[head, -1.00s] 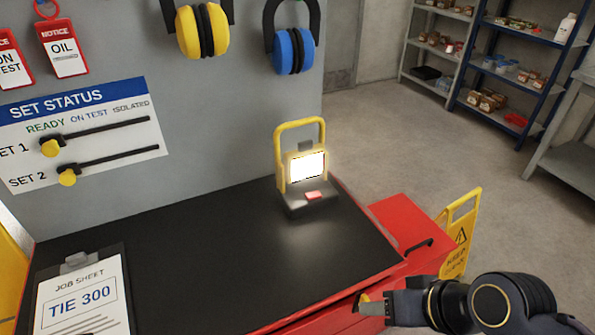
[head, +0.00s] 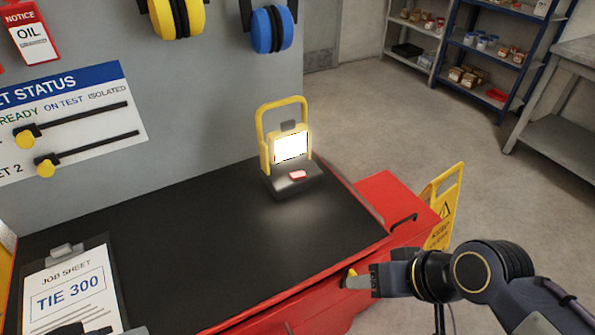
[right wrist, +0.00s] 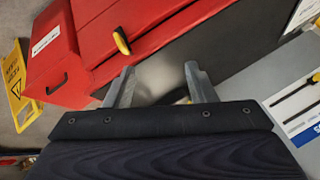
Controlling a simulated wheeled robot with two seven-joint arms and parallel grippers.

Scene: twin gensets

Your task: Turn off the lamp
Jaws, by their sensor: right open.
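The lamp (head: 290,147) is a yellow-framed work light with a bright, glowing white panel. It stands at the back right of the black-topped red cabinet (head: 225,225). A red button (head: 298,175) sits on its dark base. My right gripper (head: 352,279) is at the front right edge of the cabinet, well short of the lamp. In the right wrist view its two fingers (right wrist: 160,85) are apart with nothing between them. The lamp is not clear in that view. A dark piece at the bottom left of the head view may be part of my left arm; its jaws cannot be made out.
A clipboard with a job sheet (head: 70,290) lies at the left of the top. A red box (head: 385,195) with a black handle and a yellow floor sign (head: 443,215) stand to the right. Ear defenders (head: 272,28) hang behind. The middle of the top is clear.

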